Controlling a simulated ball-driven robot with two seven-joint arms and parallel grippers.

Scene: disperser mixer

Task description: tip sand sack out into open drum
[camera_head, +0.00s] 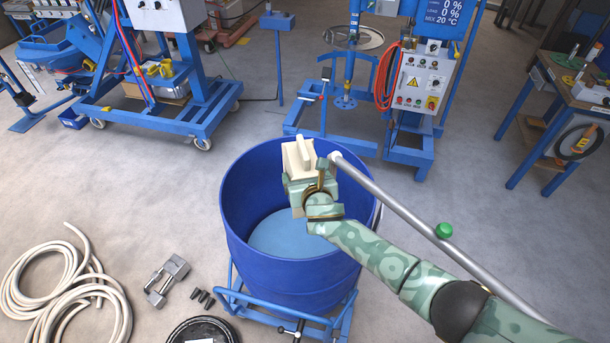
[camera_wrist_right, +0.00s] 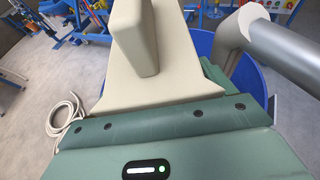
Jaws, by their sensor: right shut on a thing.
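The open blue drum (camera_head: 234,215) stands upright in the middle of the head view. Its inside shows a smooth light-blue surface (camera_head: 290,238); no sand shows there. My right gripper (camera_head: 308,186) is over the drum's opening. It is shut on a pale beige, block-shaped thing with a raised ridge, which I take to be the sand sack (camera_head: 297,160). The sack fills the upper middle of the right wrist view (camera_wrist_right: 150,88). I cannot see its mouth, and no sand is falling. The jaw contact is hidden. My left gripper is not in view.
The drum stands on a blue wheeled trolley (camera_head: 262,315). A coiled hose (camera_head: 70,285), clamp (camera_head: 167,280) and bolts lie at left. The mixer stand (camera_head: 345,100) is behind; a workbench (camera_head: 570,90) stands right.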

